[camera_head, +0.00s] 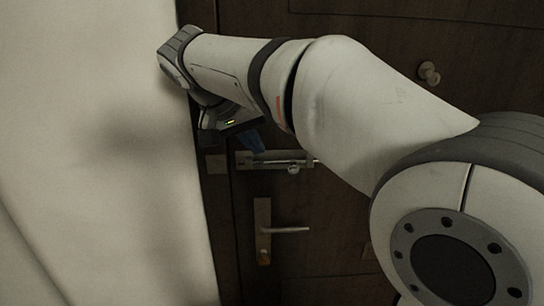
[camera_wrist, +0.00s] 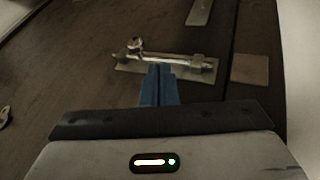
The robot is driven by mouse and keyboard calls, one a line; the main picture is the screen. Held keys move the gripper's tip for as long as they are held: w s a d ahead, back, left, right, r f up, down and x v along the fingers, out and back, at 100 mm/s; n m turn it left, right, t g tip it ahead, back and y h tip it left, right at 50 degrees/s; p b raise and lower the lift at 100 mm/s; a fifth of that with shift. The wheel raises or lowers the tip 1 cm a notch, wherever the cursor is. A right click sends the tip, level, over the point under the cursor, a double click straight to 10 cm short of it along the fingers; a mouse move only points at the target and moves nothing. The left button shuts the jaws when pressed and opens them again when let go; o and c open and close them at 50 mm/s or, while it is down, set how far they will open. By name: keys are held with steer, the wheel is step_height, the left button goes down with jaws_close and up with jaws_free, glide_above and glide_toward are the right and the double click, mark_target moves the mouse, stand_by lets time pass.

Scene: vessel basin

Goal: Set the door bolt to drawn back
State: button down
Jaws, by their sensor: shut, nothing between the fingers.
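The door bolt (camera_head: 275,160) is a metal rod on a pale plate, fixed across the dark wooden door near its left edge in the head view. Its small round knob (camera_head: 293,169) sits toward the right end of the plate. In the wrist view the bolt (camera_wrist: 170,60) lies just beyond my fingertips, with the knob (camera_wrist: 135,44) at its left end. A separate square plate (camera_wrist: 250,68) lies beyond the rod's other end, with a gap showing between. My gripper (camera_wrist: 160,68) has its blue fingers together and empty, at the plate's near edge; contact is unclear.
A lever handle (camera_head: 265,230) on a plate sits below the bolt in the head view. A round knob (camera_head: 429,72) is on the door at upper right. A pale wall (camera_head: 100,150) stands close on the left, beside my wrist.

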steer(key=v, duration=0.5)
steer(key=shift+w+r, duration=0.2)
steer(key=shift+r, duration=0.05)
steer(key=shift+s, duration=0.1)
